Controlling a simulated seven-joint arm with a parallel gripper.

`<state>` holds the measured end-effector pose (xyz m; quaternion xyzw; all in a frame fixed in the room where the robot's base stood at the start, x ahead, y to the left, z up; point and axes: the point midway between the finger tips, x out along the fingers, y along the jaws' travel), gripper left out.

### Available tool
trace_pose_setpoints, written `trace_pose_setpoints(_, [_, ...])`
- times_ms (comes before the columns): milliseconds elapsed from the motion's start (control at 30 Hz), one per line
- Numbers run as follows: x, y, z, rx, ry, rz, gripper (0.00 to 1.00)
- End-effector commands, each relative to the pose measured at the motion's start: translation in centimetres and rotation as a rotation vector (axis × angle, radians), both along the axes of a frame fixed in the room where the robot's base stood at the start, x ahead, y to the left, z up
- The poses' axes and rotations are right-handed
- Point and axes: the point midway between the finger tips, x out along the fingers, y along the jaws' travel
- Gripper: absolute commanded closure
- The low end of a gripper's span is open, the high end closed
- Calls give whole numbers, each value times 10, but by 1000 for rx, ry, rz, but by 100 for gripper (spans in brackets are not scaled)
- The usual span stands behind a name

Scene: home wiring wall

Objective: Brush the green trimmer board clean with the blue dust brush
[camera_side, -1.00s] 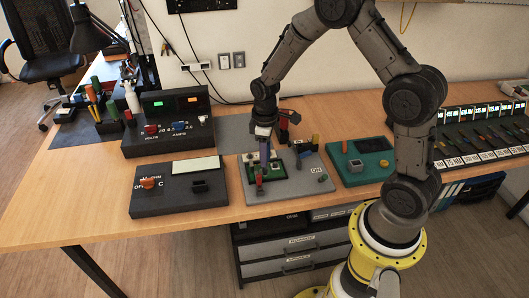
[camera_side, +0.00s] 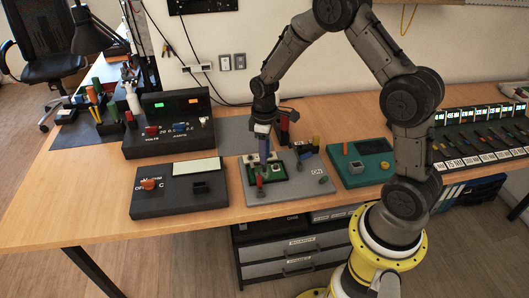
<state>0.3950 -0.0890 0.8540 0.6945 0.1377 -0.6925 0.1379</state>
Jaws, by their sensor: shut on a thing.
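My gripper (camera_side: 262,128) is above the grey fixture plate (camera_side: 292,188) in the middle of the bench. It is shut on the blue dust brush (camera_side: 264,148), which points down and looks roughly upright. The green trimmer board (camera_side: 276,174) lies on the plate, directly below the brush. The brush's lower end is at the board's upper part; I cannot tell whether it touches. The brush hides part of the board, and any dust on it is too small to make out.
A red part (camera_side: 284,124) stands just right of my gripper, and a blue and yellow group (camera_side: 308,148) stands on the plate's right. A dark meter box (camera_side: 178,188) is to the left, and a teal box (camera_side: 358,166) to the right. Bare bench lies in front.

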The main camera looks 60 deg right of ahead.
Motion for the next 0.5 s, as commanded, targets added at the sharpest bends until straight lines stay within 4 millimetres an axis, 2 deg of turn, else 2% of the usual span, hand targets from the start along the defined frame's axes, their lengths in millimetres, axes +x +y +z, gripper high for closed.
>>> trace_pose_setpoints(500, [-11, 8, -3, 2, 11, 2, 100])
